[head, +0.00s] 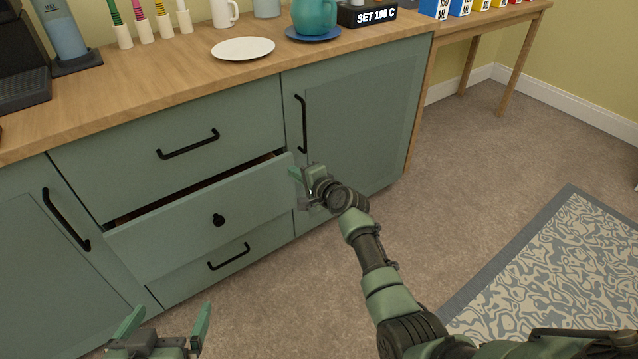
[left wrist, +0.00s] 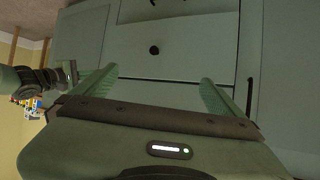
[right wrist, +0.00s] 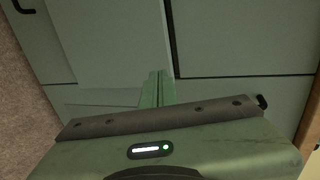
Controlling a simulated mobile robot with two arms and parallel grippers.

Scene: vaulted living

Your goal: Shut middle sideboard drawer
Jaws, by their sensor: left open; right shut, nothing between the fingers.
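The middle sideboard drawer (head: 170,228) has a green front with one round black knob (head: 218,220). It stands a little way out, with a dark gap showing along its top edge. The drawer front and knob also show in the left wrist view (left wrist: 154,50). My right gripper (head: 297,180) is shut and empty at the right end of the drawer front; I cannot tell whether it touches. Its closed fingers show in the right wrist view (right wrist: 157,88). My left gripper (head: 162,325) is open and empty, low in front of the sideboard, apart from the drawer.
The drawers above (head: 240,120) and below (head: 190,280) look closed, with black bar handles. Doors flank them, the right one (head: 360,110) with a vertical handle. A plate (head: 243,48), teal pot (head: 314,15) and mugs stand on top. Carpet in front is free; a patterned rug (head: 570,270) lies right.

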